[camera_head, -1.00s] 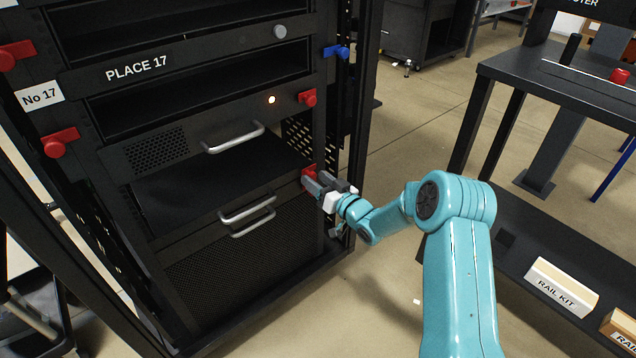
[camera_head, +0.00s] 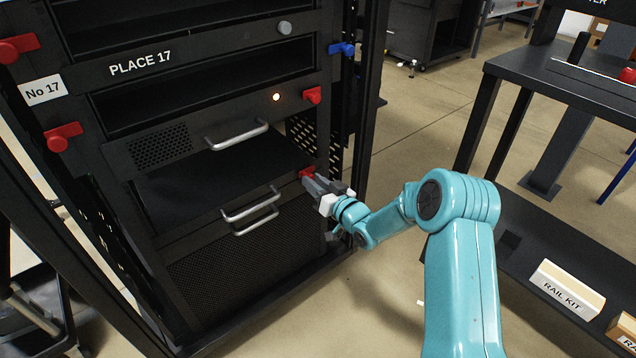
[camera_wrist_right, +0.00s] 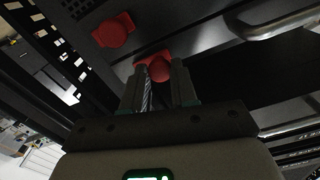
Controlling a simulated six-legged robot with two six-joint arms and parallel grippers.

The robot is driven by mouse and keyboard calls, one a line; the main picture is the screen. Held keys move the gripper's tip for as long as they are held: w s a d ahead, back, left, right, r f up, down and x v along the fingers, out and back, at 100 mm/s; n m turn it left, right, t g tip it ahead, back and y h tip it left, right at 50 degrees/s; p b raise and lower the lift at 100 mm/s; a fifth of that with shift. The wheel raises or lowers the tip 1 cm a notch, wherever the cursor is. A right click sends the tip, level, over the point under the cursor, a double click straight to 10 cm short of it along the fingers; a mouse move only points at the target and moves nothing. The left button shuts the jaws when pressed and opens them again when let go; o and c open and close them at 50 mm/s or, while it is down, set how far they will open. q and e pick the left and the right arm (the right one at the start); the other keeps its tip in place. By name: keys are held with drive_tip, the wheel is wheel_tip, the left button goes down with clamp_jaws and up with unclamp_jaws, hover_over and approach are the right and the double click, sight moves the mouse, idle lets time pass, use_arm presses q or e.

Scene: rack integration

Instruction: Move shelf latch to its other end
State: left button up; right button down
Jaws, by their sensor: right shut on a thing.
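The rack shelf (camera_head: 215,175) sits in the lower part of the black rack. A red latch (camera_head: 306,173) is at the shelf's right front corner. My right gripper (camera_head: 310,182) is at this latch with its fingers around the red knob. In the right wrist view the two fingers (camera_wrist_right: 158,88) close on the red latch's round knob (camera_wrist_right: 158,71). Part of the latch is hidden by the fingers. Another red latch (camera_head: 312,96) is higher on the right post and also shows in the wrist view (camera_wrist_right: 113,31). My left gripper is not in view.
Silver handles (camera_head: 237,136) stick out from the rack front near the shelf. A blue latch (camera_head: 342,48) is on the upper right post, and red latches (camera_head: 62,136) are on the left post. A black bench (camera_head: 560,90) and a rail kit box (camera_head: 567,288) are at right. Floor between is clear.

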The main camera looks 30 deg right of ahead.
drive_tip(key=c, duration=0.9)
unclamp_jaws()
drive_tip(key=shift+a, duration=0.35)
drive_tip(key=shift+d, duration=0.15)
drive_tip(key=s+p, duration=0.1)
drive_tip(key=s, duration=1)
drive_tip(key=s+d+p, duration=0.1)
drive_tip(key=s, duration=0.4)
drive_tip(key=shift+s+d+p, duration=0.1)
drive_tip(key=shift+s+p, duration=0.05)
drive_tip(key=shift+p, duration=0.2)
